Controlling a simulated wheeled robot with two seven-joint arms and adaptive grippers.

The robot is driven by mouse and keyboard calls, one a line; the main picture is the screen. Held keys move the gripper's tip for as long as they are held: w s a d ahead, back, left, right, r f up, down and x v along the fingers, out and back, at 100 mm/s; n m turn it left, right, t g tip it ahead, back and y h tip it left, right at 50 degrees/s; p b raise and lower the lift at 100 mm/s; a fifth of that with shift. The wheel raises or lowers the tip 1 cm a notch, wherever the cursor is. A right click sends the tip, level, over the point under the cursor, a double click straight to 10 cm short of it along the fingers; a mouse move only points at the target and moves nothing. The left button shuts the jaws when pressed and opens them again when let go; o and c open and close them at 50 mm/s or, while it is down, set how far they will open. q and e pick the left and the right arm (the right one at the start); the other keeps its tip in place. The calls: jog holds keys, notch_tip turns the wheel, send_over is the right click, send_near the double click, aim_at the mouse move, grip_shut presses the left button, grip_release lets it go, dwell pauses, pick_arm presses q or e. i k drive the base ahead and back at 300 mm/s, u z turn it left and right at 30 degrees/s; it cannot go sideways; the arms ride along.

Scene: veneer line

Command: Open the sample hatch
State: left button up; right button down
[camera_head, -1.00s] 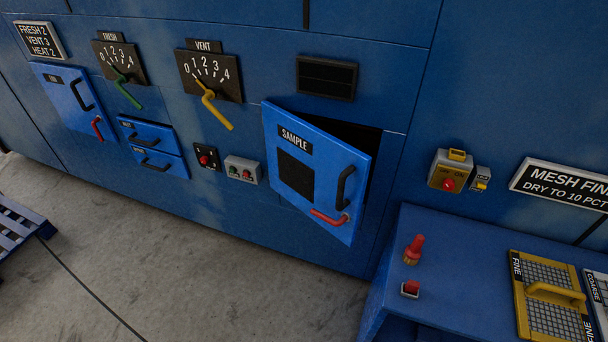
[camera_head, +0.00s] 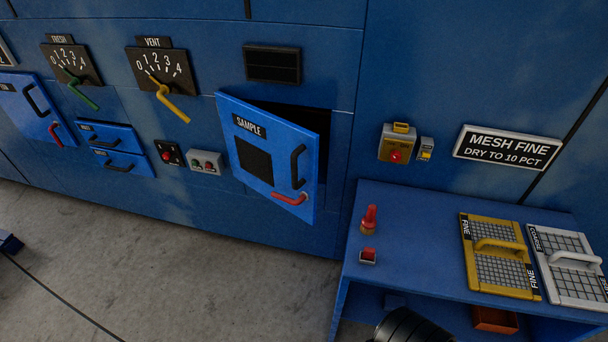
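The sample hatch (camera_head: 262,182) is a blue door labelled SAMPLE, with a dark square panel, a black handle (camera_head: 297,166) and a red lever (camera_head: 290,199). It stands partly open, hinged at its left side, with its right edge swung out from the wall. A dark opening (camera_head: 312,118) shows above and to the right of the door. Neither gripper is in view. A black rounded part at the bottom edge is probably part of my arm; no fingers show.
A blue bench (camera_head: 405,225) to the right holds a yellow FINE mesh (camera_head: 499,275), a white mesh (camera_head: 575,262) and a red-handled brush (camera_head: 369,219). Left of the hatch are the VENT dial (camera_head: 159,71), a button box (camera_head: 205,162) and drawers (camera_head: 116,148). The floor (camera_head: 180,270) before the hatch is clear.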

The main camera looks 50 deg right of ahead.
aim_at(269, 153)
jog(key=z, duration=1.35)
